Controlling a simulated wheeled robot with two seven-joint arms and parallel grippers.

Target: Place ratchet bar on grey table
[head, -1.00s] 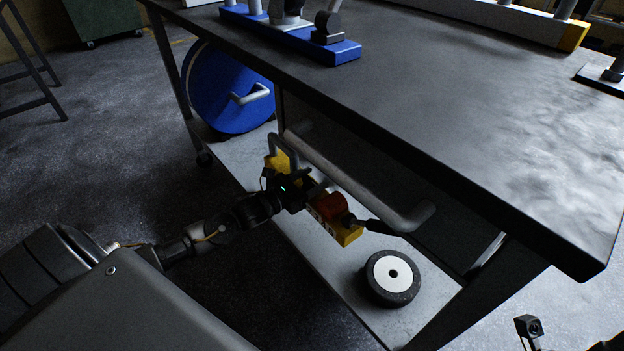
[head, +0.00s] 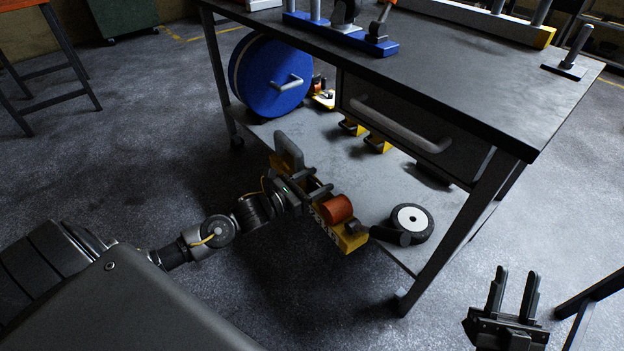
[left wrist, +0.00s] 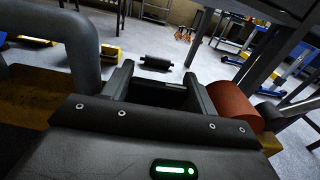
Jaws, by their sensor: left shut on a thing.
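What I take for the ratchet bar is a yellow bar (head: 352,242) with a grey loop handle (head: 289,152), a red-orange roller (head: 337,208) and pale teeth-like marks on its side. My left gripper (head: 316,190) is shut on its middle, in front of the lower shelf's edge and lower than the tabletop. In the left wrist view the handle (left wrist: 80,45) is at left and the roller (left wrist: 236,104) at right of the fingers; the gripped part is mostly hidden. The grey table (head: 480,75) has a dark top. My right gripper (head: 514,287) is open and empty at lower right.
A drawer with a grey handle (head: 400,125) hangs under the top. The lower shelf (head: 345,170) holds a blue drum (head: 270,75), a black-and-white wheel (head: 412,222) and small yellow parts (head: 377,143). A blue rack (head: 340,35) stands on the tabletop, whose near right part is bare.

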